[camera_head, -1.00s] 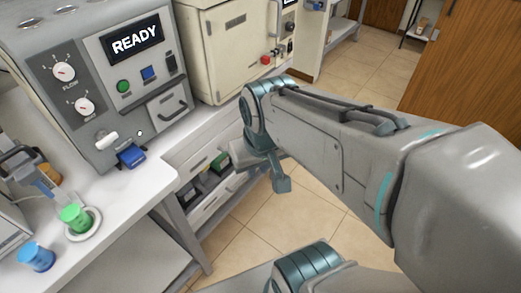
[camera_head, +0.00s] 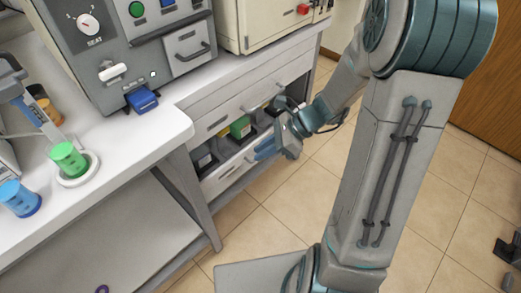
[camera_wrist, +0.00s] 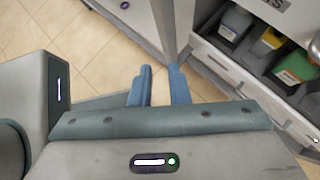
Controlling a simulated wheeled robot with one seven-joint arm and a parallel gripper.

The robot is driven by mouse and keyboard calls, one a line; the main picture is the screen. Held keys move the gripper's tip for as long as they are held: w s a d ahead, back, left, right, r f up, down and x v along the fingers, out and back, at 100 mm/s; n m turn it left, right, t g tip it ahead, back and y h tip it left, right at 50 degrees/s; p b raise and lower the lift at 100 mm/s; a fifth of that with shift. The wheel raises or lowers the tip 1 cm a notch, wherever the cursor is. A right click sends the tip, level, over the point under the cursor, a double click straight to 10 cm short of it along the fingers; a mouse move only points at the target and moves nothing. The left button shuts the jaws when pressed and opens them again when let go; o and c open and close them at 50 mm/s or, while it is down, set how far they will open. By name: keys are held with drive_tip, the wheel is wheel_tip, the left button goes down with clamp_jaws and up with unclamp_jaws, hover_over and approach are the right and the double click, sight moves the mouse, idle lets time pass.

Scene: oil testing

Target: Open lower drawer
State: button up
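The lower drawer (camera_head: 225,176) is a white front low in the cabinet under the counter, with a slim handle. It also shows at the right of the wrist view, with its handle (camera_wrist: 217,63). Dark bins with bottles show just above and behind its front; I cannot tell whether it is slightly pulled out. My gripper (camera_head: 262,150) is in front of the cabinet, overlapping the right part of the drawer front. In the wrist view its two blue fingers (camera_wrist: 159,82) are a little apart, with bare floor between them and nothing held.
A green bottle (camera_head: 240,127) stands in the bay above the drawer front. An upper drawer (camera_head: 207,116) lies under the counter (camera_head: 165,130). A grey table leg (camera_head: 190,190) stands left of the drawer. The tiled floor (camera_head: 270,205) in front is clear.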

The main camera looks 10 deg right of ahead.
drive_tip(key=w+d+f+m+t+b, duration=0.4)
drive_tip(key=f+m, duration=0.5)
drive_tip(key=f, duration=0.1)
drive_tip(key=w+d+f+m+t+b, duration=0.4)
drive_tip(key=w+f+m, duration=0.1)
drive_tip(key=f+m, duration=0.45)
drive_tip(key=w+d+f+m+t+b, duration=0.4)
drive_tip(key=f+m, duration=0.5)
drive_tip(key=f, duration=0.2)
drive_tip(key=shift+n, duration=0.25)
drive_tip(key=b+x, duration=0.1)
drive_tip(key=x, duration=0.5)
drive_tip(key=b+x, duration=0.2)
drive_tip(key=x, duration=0.5)
drive_tip(key=shift+w+r+b, duration=0.1)
drive_tip(key=shift+w+b, duration=0.2)
drive_tip(key=shift+w, duration=0.15)
clamp_jaws()
